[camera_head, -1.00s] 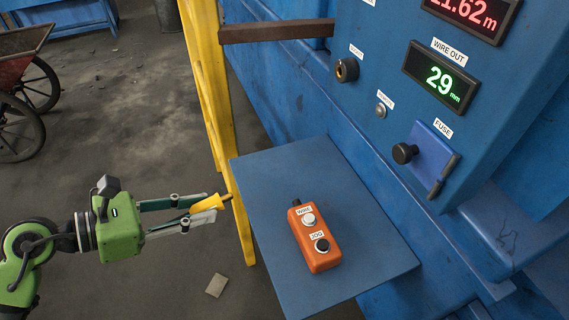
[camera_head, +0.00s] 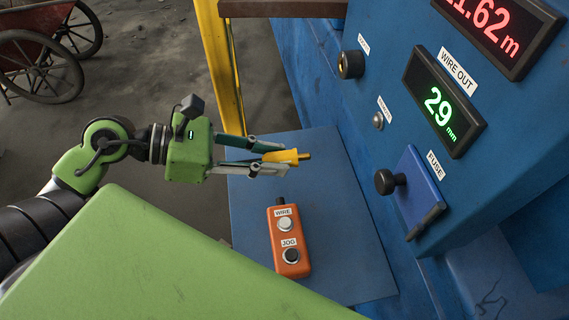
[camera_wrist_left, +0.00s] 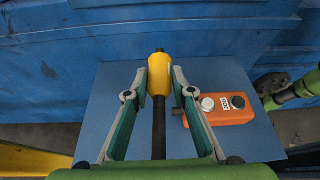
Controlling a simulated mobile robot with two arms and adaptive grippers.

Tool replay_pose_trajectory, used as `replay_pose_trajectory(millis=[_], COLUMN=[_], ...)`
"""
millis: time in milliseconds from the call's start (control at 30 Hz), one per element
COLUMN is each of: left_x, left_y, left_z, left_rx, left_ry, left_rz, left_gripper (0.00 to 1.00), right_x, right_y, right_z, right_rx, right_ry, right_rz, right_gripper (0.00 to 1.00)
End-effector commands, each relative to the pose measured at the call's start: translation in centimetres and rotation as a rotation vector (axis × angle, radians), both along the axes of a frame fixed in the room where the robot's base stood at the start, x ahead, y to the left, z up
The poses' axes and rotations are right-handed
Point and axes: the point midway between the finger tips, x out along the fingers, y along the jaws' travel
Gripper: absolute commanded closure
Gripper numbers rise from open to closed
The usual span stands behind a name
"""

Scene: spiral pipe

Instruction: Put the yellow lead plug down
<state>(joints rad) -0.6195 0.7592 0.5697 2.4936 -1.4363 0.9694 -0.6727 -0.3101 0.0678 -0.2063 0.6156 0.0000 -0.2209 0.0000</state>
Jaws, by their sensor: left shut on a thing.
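The yellow lead plug (camera_head: 286,156) has a dark tip that points right in the head view. My left gripper (camera_head: 278,161) is shut on it and holds it over the far part of the blue shelf (camera_head: 345,225). In the left wrist view the plug (camera_wrist_left: 159,74) sits between the fingertips, its tip pointing away. A dark lead (camera_wrist_left: 159,128) runs back from it between the fingers. The shelf shows beneath. I cannot tell the exact height of the plug above the shelf. My right gripper is not in view.
An orange button box (camera_head: 289,240) labelled WIRE and JOG stands on the shelf, nearer than the plug. The blue panel with a socket (camera_head: 351,64) and a fuse knob (camera_head: 388,181) rises to the right. A yellow post (camera_head: 220,70) stands behind. The shelf around the box is clear.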

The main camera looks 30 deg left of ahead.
Motion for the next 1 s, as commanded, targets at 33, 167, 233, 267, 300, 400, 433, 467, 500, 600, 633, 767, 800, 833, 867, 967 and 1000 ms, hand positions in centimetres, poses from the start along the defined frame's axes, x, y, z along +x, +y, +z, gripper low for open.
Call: replay_pose_trajectory(millis=[33, 167, 233, 267, 300, 400, 433, 467, 500, 600, 633, 767, 800, 833, 867, 967, 1000], left_x=[1.3, 4.4, 5.6, 6.1, 6.7, 7.8, 8.1, 8.3, 8.5, 8.8, 8.9, 9.3, 9.2, 9.2, 9.2, 9.2, 9.2], left_y=[0.3, 1.0, 1.3, 1.4, 1.5, 1.8, 1.9, 1.9, 1.9, 2.0, 2.0, 2.1, 2.1, 2.1, 2.1, 2.1, 2.1], left_z=[-0.9, -2.2, -4.0, -4.6, -5.3, -6.5, -6.8, -7.0, -7.1, -7.5, -7.6, -9.3, -9.9, -10.4, -10.8, -11.1, -11.0], left_rx=[0.003, 0.003, 0.000, 0.000, -0.001, 0.000, -0.001, -0.001, -0.002, -0.001, -0.001, -0.003, -0.003, -0.003, -0.003, -0.001, -0.001], left_ry=[-0.005, -0.004, -0.002, -0.002, -0.001, -0.003, -0.001, -0.001, -0.003, 0.000, 0.000, 0.002, 0.002, 0.002, 0.002, 0.000, -0.001], left_rz=[-0.002, -0.001, 0.001, 0.001, 0.001, 0.000, 0.001, 0.001, 0.001, 0.000, 0.000, 0.000, 0.000, 0.000, 0.000, -0.001, -0.001], left_gripper=[1.00, 1.00, 1.00, 1.00, 1.00, 1.00, 1.00, 1.00, 1.00, 1.00, 1.00, 1.00, 1.00, 1.00, 1.00, 1.00, 1.00], right_x=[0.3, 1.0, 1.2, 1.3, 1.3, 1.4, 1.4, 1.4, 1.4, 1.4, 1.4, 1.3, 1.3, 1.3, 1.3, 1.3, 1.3], right_y=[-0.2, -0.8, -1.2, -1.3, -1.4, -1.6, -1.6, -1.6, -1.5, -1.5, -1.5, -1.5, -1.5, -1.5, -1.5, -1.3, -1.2], right_z=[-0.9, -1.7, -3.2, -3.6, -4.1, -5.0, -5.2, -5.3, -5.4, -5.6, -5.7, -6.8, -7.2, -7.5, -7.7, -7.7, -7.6], right_rx=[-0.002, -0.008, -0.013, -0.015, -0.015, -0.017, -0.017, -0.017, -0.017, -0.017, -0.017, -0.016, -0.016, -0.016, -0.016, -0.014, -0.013], right_ry=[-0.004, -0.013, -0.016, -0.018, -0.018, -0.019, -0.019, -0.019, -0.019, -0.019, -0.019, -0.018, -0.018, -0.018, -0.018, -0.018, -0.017], right_rz=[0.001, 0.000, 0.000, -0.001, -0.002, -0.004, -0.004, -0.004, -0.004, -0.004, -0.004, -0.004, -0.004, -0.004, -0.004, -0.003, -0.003], right_gripper=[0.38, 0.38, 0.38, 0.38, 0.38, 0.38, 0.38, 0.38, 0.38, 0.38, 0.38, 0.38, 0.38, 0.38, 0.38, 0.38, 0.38])
